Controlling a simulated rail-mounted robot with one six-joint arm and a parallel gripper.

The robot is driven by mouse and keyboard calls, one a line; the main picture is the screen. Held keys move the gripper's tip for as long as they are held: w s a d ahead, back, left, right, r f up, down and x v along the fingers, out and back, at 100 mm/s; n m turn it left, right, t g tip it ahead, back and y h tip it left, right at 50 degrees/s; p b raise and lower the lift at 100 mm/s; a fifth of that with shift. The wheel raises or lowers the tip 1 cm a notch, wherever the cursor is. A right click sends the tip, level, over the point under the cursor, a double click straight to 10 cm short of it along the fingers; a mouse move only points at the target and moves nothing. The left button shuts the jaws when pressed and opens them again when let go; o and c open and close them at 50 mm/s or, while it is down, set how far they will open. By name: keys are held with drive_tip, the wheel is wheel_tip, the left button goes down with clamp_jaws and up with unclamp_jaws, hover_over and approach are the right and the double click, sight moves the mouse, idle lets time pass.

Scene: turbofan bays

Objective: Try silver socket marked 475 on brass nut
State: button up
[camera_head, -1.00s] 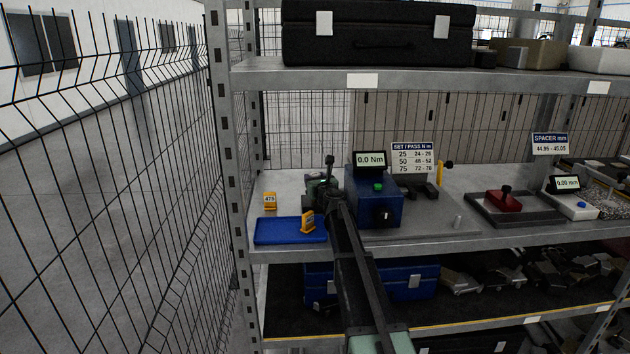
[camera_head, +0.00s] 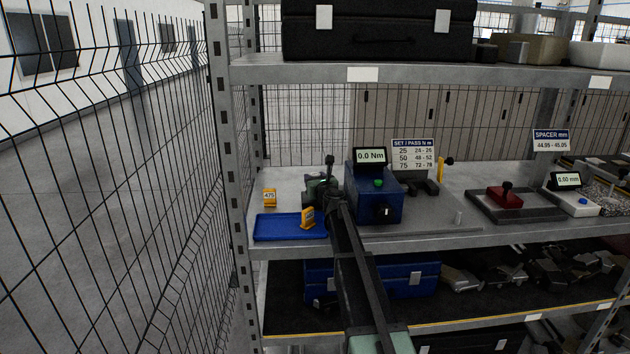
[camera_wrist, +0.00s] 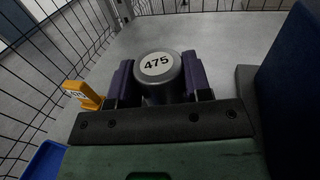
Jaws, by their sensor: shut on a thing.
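The silver socket (camera_wrist: 157,72) shows its round top with a white label reading 475 in the wrist view. My gripper (camera_wrist: 160,84) is shut on it, with a purple-padded jaw on each side. In the head view, my gripper (camera_head: 322,182) is over the shelf, left of the blue tester; my arm partly hides it, and the socket cannot be made out there. An orange marker reading 475 (camera_head: 269,197) stands behind the blue tray; it also shows in the wrist view (camera_wrist: 83,95). I cannot make out the brass nut in either view.
The blue tester (camera_head: 378,206) with a 0.0 Nm display (camera_head: 371,156) stands close on the right. The blue tray (camera_head: 284,228) lies at the front left, with another orange marker (camera_head: 308,217) at its right end. Wire mesh and a post bound the left side.

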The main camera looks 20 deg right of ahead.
drive_tip(key=shift+f+b, duration=0.95)
drive_tip(key=shift+b, duration=0.05)
idle(0.3)
drive_tip(key=shift+r, duration=0.1)
idle(0.8)
wheel_tip(320, 180, up, 6)
drive_tip(key=p, duration=0.6)
idle(0.4)
